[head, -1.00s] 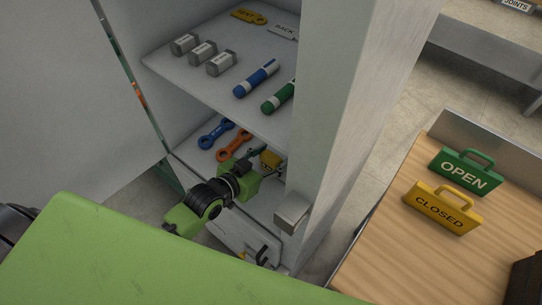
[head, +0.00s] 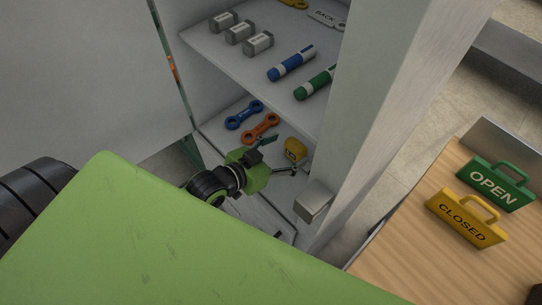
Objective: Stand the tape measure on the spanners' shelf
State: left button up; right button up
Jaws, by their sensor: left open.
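The yellow tape measure (head: 295,149) stands on the lower shelf (head: 222,127) of the cabinet in the head view. The blue spanner (head: 244,115) and the orange spanner (head: 260,127) lie on the same shelf, to its left. My left gripper (head: 283,155) is open, its two fingers spread in front of the tape measure. The tape measure shows beyond and between the fingers, and I see no grip on it. Whether a finger touches it I cannot tell. My right gripper is not in view.
The upper shelf (head: 225,50) holds grey blocks, a blue marker (head: 291,63) and a green marker (head: 316,82). The cabinet's right wall (head: 390,100) stands close to my left gripper.

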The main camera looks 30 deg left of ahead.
pick_arm(q)
jog(key=v, duration=0.7)
jog(key=shift+b, duration=0.3)
jog(key=shift+r, duration=0.1)
